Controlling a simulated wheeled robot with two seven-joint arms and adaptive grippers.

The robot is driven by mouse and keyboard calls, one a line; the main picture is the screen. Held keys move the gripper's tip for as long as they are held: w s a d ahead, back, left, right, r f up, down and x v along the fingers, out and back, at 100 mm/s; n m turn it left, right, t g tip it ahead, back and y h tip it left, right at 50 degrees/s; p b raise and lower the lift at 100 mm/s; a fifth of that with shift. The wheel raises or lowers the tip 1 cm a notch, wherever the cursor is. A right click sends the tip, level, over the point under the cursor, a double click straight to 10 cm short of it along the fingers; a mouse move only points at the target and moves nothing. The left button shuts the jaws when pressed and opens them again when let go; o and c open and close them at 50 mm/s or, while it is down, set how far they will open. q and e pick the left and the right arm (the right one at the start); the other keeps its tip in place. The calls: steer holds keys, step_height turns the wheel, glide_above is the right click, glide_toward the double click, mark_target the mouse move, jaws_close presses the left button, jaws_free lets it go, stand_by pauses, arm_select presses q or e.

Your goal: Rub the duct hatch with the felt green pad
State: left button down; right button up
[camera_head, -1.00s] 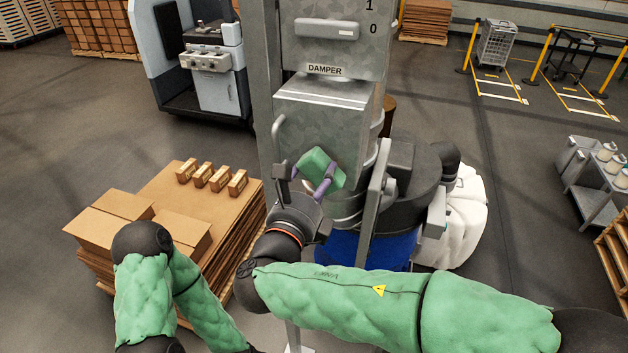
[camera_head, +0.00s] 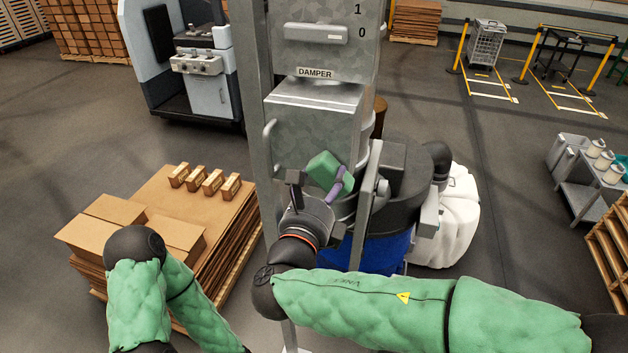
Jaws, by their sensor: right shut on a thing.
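The green felt pad (camera_head: 324,168) is a small block in my right gripper (camera_head: 318,188), whose purple-tipped finger shows at its right side. The gripper is shut on it. The pad is in front of the lower part of the grey metal duct hatch (camera_head: 312,125), below the DAMPER label (camera_head: 315,73). I cannot tell whether the pad touches the hatch face. A curved handle (camera_head: 270,141) is at the hatch's left edge. My left arm shows at the lower left, but its gripper is not in view.
A dark drum with a blue base (camera_head: 371,249) stands behind and right of the duct. A stack of cardboard with boxes (camera_head: 210,225) is at the left. A white sack (camera_head: 452,225) sits right of the drum. A grey cart (camera_head: 590,180) is at the far right.

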mark_target(309, 177)
steer(key=shift+s+d, duration=0.15)
steer(key=shift+d, duration=0.2)
steer(key=shift+w+a+p, duration=0.35)
steer(key=shift+a+p, duration=0.1)
steer(key=shift+a, duration=0.45)
steer(key=shift+w+a+p, duration=0.35)
steer(key=shift+a+p, duration=0.05)
steer(key=shift+a, duration=0.5)
steer(key=shift+p+v, duration=0.75)
steer(key=shift+v, duration=2.1)
